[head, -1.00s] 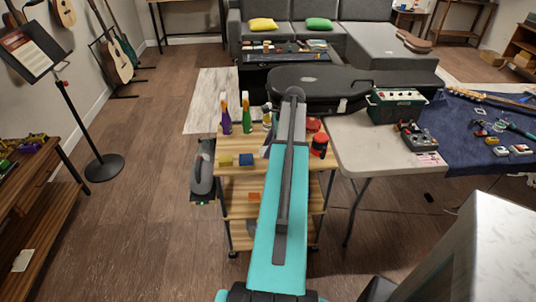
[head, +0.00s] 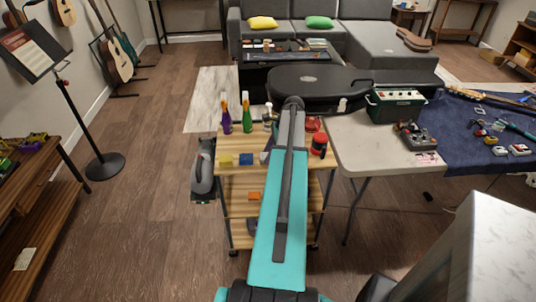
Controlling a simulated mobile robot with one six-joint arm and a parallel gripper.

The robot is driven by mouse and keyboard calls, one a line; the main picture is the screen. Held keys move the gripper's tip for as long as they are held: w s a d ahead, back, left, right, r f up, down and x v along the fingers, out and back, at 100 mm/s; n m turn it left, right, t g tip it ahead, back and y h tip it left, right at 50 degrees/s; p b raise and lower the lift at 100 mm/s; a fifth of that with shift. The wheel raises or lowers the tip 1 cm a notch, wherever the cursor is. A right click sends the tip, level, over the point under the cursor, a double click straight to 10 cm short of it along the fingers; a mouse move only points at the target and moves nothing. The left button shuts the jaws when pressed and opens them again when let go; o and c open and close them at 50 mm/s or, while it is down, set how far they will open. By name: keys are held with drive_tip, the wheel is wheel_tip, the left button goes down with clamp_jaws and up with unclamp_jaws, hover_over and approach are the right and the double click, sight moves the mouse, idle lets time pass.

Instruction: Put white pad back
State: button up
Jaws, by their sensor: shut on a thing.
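My teal arm link (head: 278,225) reaches forward over the wooden cart and hides part of its top. My gripper is not visible; the arm may be covering it. I cannot make out a white pad clearly. A small pale grey shape (head: 265,156) shows at the left edge of the arm on the cart top, too small and covered to identify. The wooden cart (head: 232,178) has a yellow block (head: 225,159) and a blue block (head: 246,159) side by side on its top.
Spray bottles (head: 246,112) stand at the cart's back edge, and a red and black can (head: 319,145) stands at its right. A grey and black object (head: 203,172) is at the cart's left side. A folding table (head: 370,145) adjoins it.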

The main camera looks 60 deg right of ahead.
drive_tip(key=o, duration=0.9)
drive_tip(key=shift+o, duration=0.2)
drive_tip(key=b+v, duration=0.2)
drive_tip(key=v, duration=1)
drive_tip(key=shift+r, duration=0.15)
drive_tip(key=shift+w, duration=0.1)
